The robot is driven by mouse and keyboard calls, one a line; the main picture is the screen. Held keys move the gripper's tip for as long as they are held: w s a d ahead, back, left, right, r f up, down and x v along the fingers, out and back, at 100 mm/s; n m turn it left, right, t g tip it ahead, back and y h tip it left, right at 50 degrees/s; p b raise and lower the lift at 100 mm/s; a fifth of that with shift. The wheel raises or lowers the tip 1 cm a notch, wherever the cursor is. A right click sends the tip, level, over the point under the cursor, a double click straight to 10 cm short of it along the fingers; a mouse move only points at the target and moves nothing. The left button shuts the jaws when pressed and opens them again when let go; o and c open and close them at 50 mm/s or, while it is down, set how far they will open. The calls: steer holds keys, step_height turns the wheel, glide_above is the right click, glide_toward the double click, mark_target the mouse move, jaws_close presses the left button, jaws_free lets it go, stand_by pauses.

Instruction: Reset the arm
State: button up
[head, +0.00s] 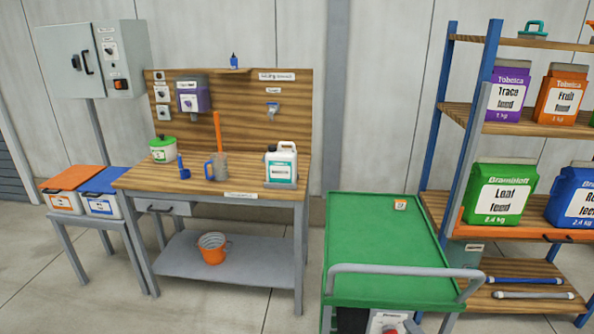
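Neither my arm nor my gripper is visible in the head view, so its pose and opening cannot be seen. The view shows a wooden workbench (247,180) with a wooden back panel (247,135). On the bench stand a white pot with a green lid (163,149), a blue scoop (183,168), a grey jug (216,167) with an orange stick upright at it, and a white canister (281,165). A purple-fronted device (193,96) is mounted on the panel.
A green-topped cart (380,240) with a grey handle stands front right. Shelving (445,130) at right holds feed bags, including a green one (499,194). Lidded bins (73,178) stand left. An orange bucket (213,248) sits on the bench's lower shelf. Floor in front is clear.

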steer(key=s+a+f+n+g+y, duration=0.2)
steer(key=a+f+n+g, duration=0.2)
steer(key=a+n+g, duration=0.55)
steer(key=s+r+n+h, duration=0.3)
steer(key=r+n, duration=0.3)
steer(key=r, duration=0.3)
steer(key=shift+s+a+g, duration=0.15)
steer(key=shift+s+g, duration=0.1)
steer(key=shift+g, duration=0.2)
stand_by(0.4)
